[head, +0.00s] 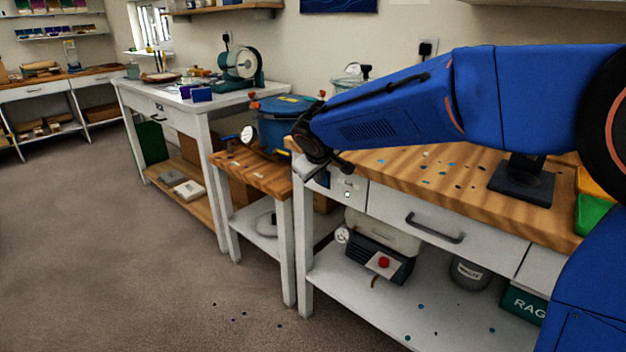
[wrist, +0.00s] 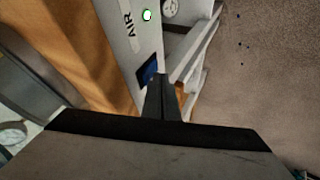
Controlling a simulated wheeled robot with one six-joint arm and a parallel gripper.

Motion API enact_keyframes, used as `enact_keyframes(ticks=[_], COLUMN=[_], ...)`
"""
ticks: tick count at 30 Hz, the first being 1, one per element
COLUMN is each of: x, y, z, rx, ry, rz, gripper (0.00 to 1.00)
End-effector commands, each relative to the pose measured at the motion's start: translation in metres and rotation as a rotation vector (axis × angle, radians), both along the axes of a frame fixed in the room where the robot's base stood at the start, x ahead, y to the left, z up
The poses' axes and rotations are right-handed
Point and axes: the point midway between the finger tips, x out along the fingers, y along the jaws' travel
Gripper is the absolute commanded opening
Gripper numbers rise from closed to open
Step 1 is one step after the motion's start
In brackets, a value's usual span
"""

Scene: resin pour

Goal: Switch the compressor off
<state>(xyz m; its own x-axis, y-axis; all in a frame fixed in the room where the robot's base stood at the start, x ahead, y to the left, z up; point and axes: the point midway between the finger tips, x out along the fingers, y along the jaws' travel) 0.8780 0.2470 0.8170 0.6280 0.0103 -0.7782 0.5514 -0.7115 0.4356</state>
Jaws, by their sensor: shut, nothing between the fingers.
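The compressor (head: 375,240) sits on the lower shelf of the right bench, with a pale tank, a dark front and a red button (head: 384,262). A pale panel on the bench front (head: 346,187) carries a small lit indicator. In the wrist view the panel reads "AIR", with a lit green-white light (wrist: 147,15) and a blue switch (wrist: 149,70). My gripper (head: 308,174) is at the bench's left front corner. In the wrist view its shut, empty fingertips (wrist: 160,78) are right beside the blue switch; I cannot tell whether they touch it.
A small wooden-topped stand with a blue lidded pot (head: 285,122) is left of the bench. The benchtop (head: 420,170) has coloured spots and a dark stand base (head: 521,183). A drawer handle (head: 435,232) projects from the front. The floor (head: 120,230) at left is open.

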Motion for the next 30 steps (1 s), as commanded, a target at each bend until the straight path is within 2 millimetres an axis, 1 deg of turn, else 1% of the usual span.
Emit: enact_keyframes(ticks=[4,14,17,25,30], x=[0.0045,0.0051,0.0096,0.0090,0.0090], y=[-0.0038,-0.0043,-0.0079,-0.0073,-0.0072], z=[0.0009,0.0011,0.0027,0.0029,0.0073], rx=[-0.001,-0.001,0.000,-0.001,-0.001], ry=[-0.001,0.000,-0.001,-0.001,-0.001], rz=[0.000,0.001,-0.001,0.000,0.000], gripper=[0.00,0.00,0.00,0.00,0.00])
